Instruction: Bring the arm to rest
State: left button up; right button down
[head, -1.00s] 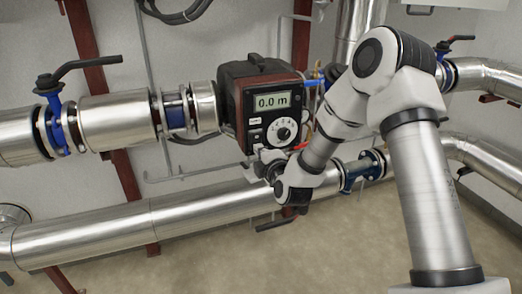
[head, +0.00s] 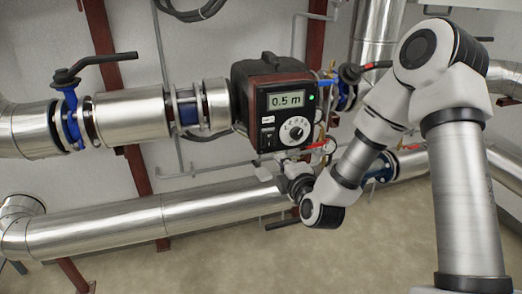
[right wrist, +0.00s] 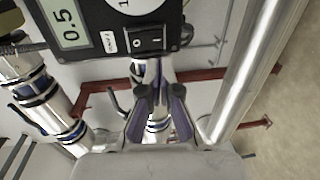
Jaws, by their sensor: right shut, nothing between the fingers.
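My right arm (head: 468,190) comes in from the right in the head view and bends down to the wrist below the meter box. My right gripper (right wrist: 160,92) is shut and empty in the right wrist view, its dark fingertips together just below the meter's rocker switch and apart from it. In the head view the gripper (head: 268,172) is small and partly hidden by my wrist. The dark red and black meter box (head: 255,95) reads 0.5 m on its display, with a green light lit. My left gripper is not in view.
Silvery pipes run left to right above and below, the lower pipe (head: 110,228) close under my gripper. A blue valve with a black lever (head: 95,65) is at left. Another lever valve (head: 350,75) stands right of the meter, near my forearm. Open floor lies below.

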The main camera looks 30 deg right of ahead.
jog(key=s+a+f+n+g+y+p, duration=0.1)
jog(key=s+a+f+g+y+p, duration=0.25)
jog(key=f, duration=0.65)
jog(key=s+a+f+n+g+p, duration=0.1)
jog(key=s+a+f+g+p, duration=0.3)
jog(key=s+f, duration=0.4)
jog(key=s+a+f+m+g, duration=0.2)
jog(key=s+f+m+g, duration=0.2)
jog(key=s+m, duration=0.5)
jog(key=s+a+f+m+g, duration=0.3)
jog(key=s+f+m+g, duration=0.1)
jog(key=s+m, duration=0.4)
jog(key=shift+s+f+m+g, duration=0.4)
jog(key=shift+s+f, duration=0.45)
jog(key=shift+s, duration=0.2)
jog(key=shift+y, duration=0.25)
dwell(1.4)
